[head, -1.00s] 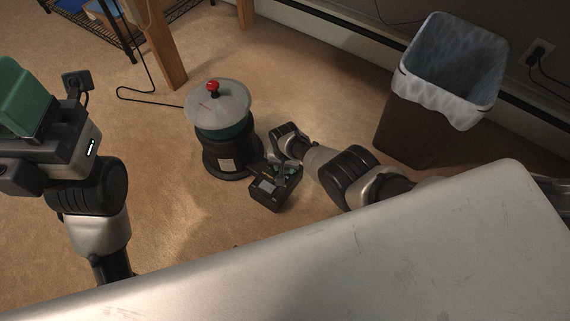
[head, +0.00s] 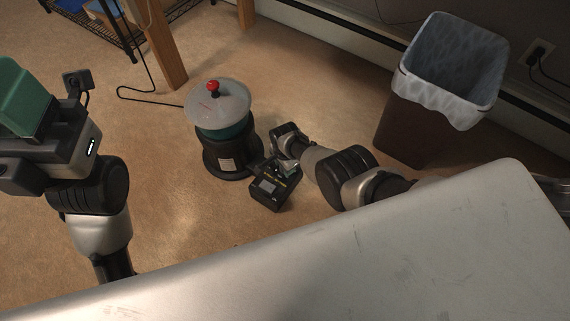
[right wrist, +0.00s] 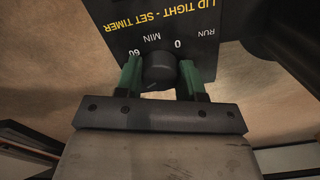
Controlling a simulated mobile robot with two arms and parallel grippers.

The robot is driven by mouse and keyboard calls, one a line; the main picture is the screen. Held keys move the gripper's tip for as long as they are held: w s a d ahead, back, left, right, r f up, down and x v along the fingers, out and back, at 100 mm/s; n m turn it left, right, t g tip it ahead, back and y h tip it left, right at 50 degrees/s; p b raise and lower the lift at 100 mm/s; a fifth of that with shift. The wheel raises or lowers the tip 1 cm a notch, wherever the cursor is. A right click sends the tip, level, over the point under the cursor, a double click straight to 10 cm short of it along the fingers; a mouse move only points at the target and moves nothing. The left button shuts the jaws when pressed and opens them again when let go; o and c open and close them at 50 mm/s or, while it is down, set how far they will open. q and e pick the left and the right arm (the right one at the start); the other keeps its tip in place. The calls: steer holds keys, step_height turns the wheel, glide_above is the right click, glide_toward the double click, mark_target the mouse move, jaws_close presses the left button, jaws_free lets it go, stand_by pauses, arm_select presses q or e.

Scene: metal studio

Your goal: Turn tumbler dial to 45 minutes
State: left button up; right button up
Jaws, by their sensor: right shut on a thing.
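The tumbler (head: 232,158) stands on the carpet, with a black base, a teal drum and a pale round lid with a red knob.
A metal tabletop (head: 420,250) fills the lower foreground. A lined waste bin (head: 415,125) stands at the right by the wall. A wooden leg (head: 160,45) and a wire shelf (head: 125,38) are behind. A black cord (head: 150,98) runs on the carpet. Carpet left of the tumbler is clear.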

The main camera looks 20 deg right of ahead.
stand_by(0.5)
steer(key=o, duration=0.9)
steer(key=shift+r, duration=0.1)
